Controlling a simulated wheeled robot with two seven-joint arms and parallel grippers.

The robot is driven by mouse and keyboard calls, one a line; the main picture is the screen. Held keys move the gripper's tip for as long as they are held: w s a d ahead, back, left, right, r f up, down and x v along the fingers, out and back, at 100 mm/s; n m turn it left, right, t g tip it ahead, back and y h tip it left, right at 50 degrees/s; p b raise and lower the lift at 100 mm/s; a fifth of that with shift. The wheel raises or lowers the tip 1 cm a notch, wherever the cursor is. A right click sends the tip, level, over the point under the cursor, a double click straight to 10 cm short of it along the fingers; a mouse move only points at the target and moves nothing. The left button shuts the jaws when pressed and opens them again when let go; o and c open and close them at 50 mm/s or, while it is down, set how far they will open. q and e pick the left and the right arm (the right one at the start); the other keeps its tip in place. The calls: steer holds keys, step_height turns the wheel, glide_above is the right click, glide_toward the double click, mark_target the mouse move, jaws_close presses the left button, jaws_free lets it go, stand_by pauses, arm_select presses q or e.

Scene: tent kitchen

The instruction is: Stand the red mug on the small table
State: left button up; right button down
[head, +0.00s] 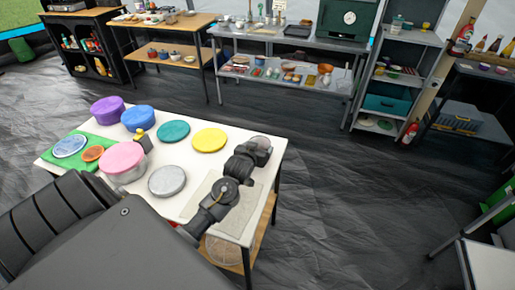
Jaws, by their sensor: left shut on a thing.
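I cannot make out a red mug anywhere in the head view. My left arm reaches over the right part of a white table in front of me (272,160). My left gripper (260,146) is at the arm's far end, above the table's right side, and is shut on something. The thing in its jaws is too small and dark to name. A pale white tabletop (492,262) shows partly at the lower right; I cannot tell which table is the small one. My right gripper is not in view.
The white table bears purple (107,110), blue (138,118) and pink (122,160) round pots, teal (173,132), yellow (209,140) and grey (167,180) discs, and a green board (98,152). Stocked shelves (290,42) line the back. Dark floor (350,190) is clear between.

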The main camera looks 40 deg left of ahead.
arm_select(q)
steer(key=shift+f, duration=0.15)
steer(key=o, duration=1.2)
steer(key=shift+r, duration=0.2)
steer(key=v, duration=1.2)
